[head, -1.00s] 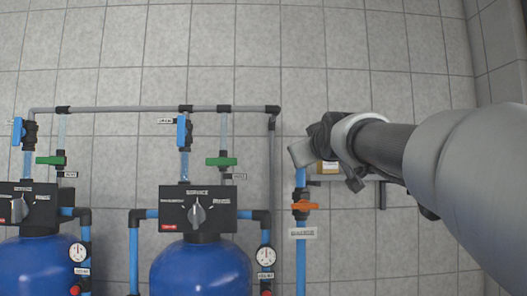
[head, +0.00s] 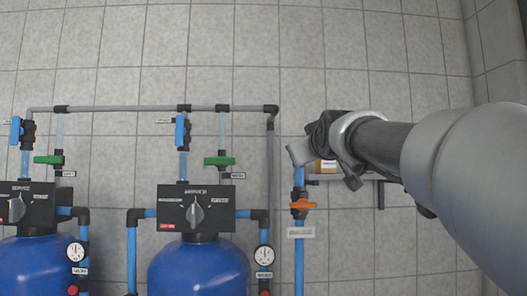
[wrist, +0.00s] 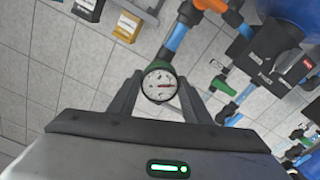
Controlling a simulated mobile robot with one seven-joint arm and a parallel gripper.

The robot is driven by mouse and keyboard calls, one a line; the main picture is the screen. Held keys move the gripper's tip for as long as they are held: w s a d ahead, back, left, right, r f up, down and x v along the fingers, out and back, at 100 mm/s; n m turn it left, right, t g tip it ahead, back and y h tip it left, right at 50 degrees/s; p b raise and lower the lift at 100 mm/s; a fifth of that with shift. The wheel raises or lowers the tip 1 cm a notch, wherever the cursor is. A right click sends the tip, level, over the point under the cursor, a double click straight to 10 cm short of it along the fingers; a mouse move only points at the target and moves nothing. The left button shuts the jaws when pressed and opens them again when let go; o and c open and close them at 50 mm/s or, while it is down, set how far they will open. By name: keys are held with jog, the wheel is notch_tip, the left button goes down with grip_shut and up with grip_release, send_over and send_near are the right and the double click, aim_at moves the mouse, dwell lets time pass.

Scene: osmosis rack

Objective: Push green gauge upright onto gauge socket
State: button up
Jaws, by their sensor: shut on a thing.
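The green gauge (wrist: 159,86) shows its white round dial with a red needle and a dark green rim in the wrist view. My gripper (wrist: 160,80) is shut on it, with one dark finger on each side. In the head view my gripper (head: 299,152) is at the top of the blue pipe with the orange valve (head: 303,205).
A wall shelf (head: 350,178) with small boxes (wrist: 128,26) is close behind my gripper. To the left stand blue tanks (head: 200,270) with black control heads (head: 197,208), green valves and pipes. The tiled wall is close behind everything.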

jog(key=shift+w, duration=0.55)
jog(key=o, duration=1)
jog(key=shift+o, duration=0.2)
jog(key=shift+s, duration=0.1)
jog(key=s+b, duration=0.4)
jog(key=s, duration=1.3)
jog(key=s+f+m+g+p, duration=0.1)
jog(key=s+f+g, duration=0.15)
jog(key=f, duration=0.95)
jog(key=s+f+m+g+p, duration=0.15)
jog(key=f+g, duration=0.25)
jog(key=f, duration=0.8)
jog(key=s+f+m+g, duration=0.1)
jog(key=s+f+g, duration=0.2)
jog(key=s+f, duration=0.4)
jog(key=s+f+m+g+p, duration=0.1)
jog(key=s+f+g, duration=0.2)
jog(key=f, duration=1)
jog(key=s, duration=0.3)
jog(key=shift+s+f, duration=0.3)
jog(key=shift+s, duration=0.1)
